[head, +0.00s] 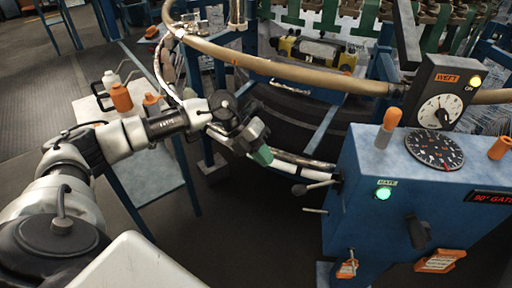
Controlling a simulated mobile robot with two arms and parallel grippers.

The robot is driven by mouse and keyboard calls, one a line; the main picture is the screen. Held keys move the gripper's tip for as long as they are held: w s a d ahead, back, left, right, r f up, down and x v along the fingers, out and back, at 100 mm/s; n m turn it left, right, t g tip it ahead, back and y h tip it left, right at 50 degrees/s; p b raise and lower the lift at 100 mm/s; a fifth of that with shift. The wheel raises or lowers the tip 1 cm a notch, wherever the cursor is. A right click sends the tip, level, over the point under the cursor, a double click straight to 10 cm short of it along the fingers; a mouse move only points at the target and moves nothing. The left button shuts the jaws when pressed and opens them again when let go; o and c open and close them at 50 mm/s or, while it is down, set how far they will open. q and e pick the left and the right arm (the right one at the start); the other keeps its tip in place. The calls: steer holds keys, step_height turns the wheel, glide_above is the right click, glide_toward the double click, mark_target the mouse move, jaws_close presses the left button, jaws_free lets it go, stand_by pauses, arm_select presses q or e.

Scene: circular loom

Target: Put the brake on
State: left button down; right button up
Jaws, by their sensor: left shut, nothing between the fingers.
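No part is clearly marked as a brake. A blue control box (360,190) stands at the right. An upright lever with an orange grip (388,125) rises from its top left. A short dark-ended lever (316,186) and a thin rod (315,211) stick out of its left side. My left gripper (263,157) has green fingertips and is shut and empty. It is in front of the curved rail of the loom, left of the box and apart from both levers. My right gripper is not in view.
The box carries a lit green button (383,194), a round dial (434,149), a dark knob (418,233) and a red display (492,197). A WEFT gauge (438,105) stands behind. A large tan ring (290,72) crosses above my gripper. A side table (92,104) holds bottles.

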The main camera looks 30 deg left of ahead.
arm_select(q)
steer(key=shift+v, duration=1.45)
steer(key=shift+f, duration=0.1)
